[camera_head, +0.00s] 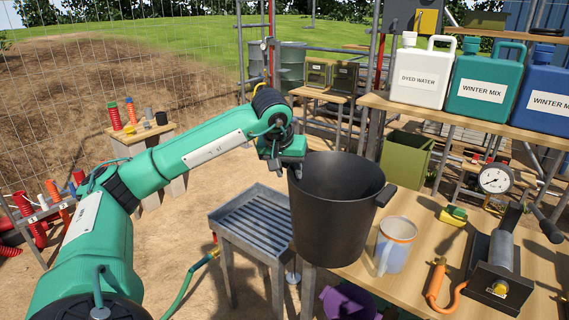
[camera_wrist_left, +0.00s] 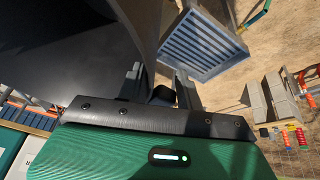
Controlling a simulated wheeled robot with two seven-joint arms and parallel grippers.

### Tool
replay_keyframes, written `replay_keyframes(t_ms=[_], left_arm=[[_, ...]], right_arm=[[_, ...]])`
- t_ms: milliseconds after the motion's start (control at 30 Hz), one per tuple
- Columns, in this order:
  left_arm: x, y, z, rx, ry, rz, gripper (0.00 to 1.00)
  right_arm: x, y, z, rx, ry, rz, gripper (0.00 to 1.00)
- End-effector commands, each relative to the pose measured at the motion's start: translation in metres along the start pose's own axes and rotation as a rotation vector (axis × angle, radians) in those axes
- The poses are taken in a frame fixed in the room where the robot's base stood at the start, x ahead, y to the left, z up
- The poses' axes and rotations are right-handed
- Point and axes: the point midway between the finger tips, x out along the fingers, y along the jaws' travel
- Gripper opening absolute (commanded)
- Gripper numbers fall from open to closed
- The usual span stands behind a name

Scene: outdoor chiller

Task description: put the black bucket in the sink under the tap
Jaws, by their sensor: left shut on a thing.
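The black bucket (camera_head: 332,215) is upright, with its open mouth up and a side lug at the right of its rim. My left gripper (camera_head: 291,160) is shut on the left side of its rim; the fingertips are mostly hidden. In the left wrist view the bucket's dark inside (camera_wrist_left: 60,45) fills the upper left. The grey metal sink with a slatted top (camera_head: 255,222) stands just left of the bucket and shows in the wrist view (camera_wrist_left: 203,45). The bucket overlaps its right edge in the picture. I cannot make out the tap. My right gripper is not in view.
A wooden table (camera_head: 405,285) at the right bears a clear jug (camera_head: 395,245), an orange-handled tool (camera_head: 438,282) and a pressure gauge (camera_head: 495,179). Jugs stand on a shelf (camera_head: 470,115) above. A green hose (camera_head: 188,283) runs to the sink's left side.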

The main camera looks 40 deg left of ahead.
Motion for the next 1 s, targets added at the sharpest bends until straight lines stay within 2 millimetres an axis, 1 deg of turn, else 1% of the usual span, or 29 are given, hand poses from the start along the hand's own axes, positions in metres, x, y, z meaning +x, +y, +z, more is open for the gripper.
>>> replay_keyframes(t_ms=[200,467,633,800,1000], left_arm=[[0.007,0.019,0.027,0.049,-0.004,0.021,0.00],[0.019,0.049,0.070,0.125,-0.013,0.052,0.00],[0.029,0.073,0.103,0.186,-0.018,0.079,0.00],[0.040,0.102,0.145,0.259,-0.026,0.111,0.00],[0.050,0.129,0.182,0.326,-0.031,0.138,0.00]], right_arm=[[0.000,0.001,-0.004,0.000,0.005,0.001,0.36],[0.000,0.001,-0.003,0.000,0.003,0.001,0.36],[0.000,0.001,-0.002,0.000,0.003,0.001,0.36],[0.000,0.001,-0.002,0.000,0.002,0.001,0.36],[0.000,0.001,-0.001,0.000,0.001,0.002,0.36]])
